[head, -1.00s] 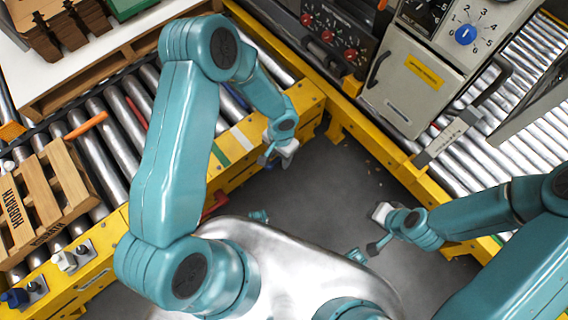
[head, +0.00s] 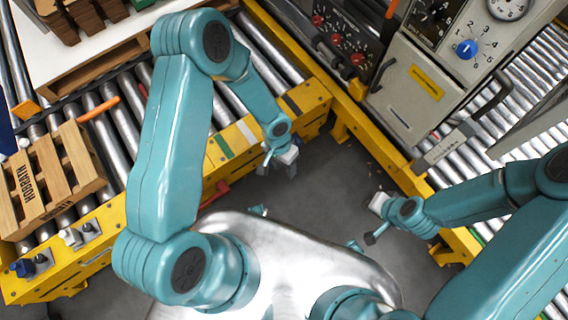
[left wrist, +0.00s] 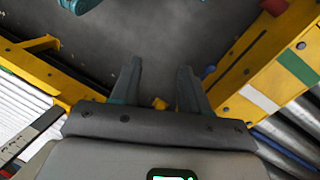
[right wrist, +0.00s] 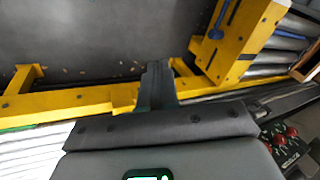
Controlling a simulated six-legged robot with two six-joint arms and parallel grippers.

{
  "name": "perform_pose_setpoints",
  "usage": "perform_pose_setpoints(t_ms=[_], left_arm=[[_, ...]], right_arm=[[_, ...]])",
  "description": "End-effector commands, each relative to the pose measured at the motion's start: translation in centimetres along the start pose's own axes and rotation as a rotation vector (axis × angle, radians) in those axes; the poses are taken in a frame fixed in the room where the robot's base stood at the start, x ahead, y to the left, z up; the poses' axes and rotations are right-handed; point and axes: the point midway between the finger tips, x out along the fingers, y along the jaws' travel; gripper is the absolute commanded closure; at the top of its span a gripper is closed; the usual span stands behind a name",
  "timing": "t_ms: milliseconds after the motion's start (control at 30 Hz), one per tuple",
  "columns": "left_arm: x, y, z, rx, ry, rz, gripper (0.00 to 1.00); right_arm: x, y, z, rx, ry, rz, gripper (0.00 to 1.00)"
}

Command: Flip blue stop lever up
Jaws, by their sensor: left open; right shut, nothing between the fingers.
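My left gripper (head: 289,166) is open and empty, beside the yellow conveyor frame (head: 232,153). In the left wrist view its two fingers (left wrist: 158,80) are spread over the floor. A small blue part (left wrist: 209,71), likely the blue stop lever, shows on the inner side of the frame, right of the fingers and apart from them. The right wrist view shows a blue lever (right wrist: 217,24) on the yellow frame; whether it is up or down I cannot tell. In the head view the left gripper seems to hide it. My right gripper (right wrist: 157,75) is shut and empty, clear of the lever.
A red lever (head: 215,191) sits on the same frame. A wooden pallet (head: 50,178) lies on the left rollers. A control cabinet (head: 418,85) with a blue dial (head: 466,48) stands at upper right. Grey floor (head: 325,185) is open between the frames.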

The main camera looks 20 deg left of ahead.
Motion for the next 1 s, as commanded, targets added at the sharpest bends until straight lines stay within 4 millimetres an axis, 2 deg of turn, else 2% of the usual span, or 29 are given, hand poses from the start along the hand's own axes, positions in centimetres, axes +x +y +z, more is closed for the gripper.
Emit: perform_pose_setpoints(t_ms=[433, 533, 633, 700, 800, 933, 1000], left_arm=[[0.0, 0.0, 0.0, 0.000, 0.000, 0.000, 0.55], [-0.1, -0.6, 0.2, -0.022, 0.000, 0.002, 0.55], [0.2, -0.2, 3.3, -0.107, -0.045, 0.049, 0.55], [0.3, 1.4, 5.9, -0.211, -0.050, 0.120, 0.55], [0.2, 3.3, 8.2, -0.337, -0.011, 0.191, 0.55], [-0.1, 4.0, 9.8, -0.445, 0.078, 0.191, 0.55], [-0.3, 3.3, 9.3, -0.457, 0.157, 0.153, 0.55]], right_arm=[[0.0, 0.0, 0.0, 0.001, 0.000, 0.000, 1.00], [0.1, -0.1, 0.2, -0.005, -0.005, -0.001, 1.00], [0.2, -0.3, 1.1, -0.012, -0.031, -0.003, 1.00], [0.3, -0.5, 2.4, -0.017, -0.068, -0.005, 1.00], [0.2, -0.6, 4.1, -0.018, -0.123, -0.005, 1.00], [0.0, -0.7, 5.9, -0.013, -0.181, -0.004, 1.00], [-0.2, -0.7, 6.5, -0.009, -0.204, -0.003, 1.00]])
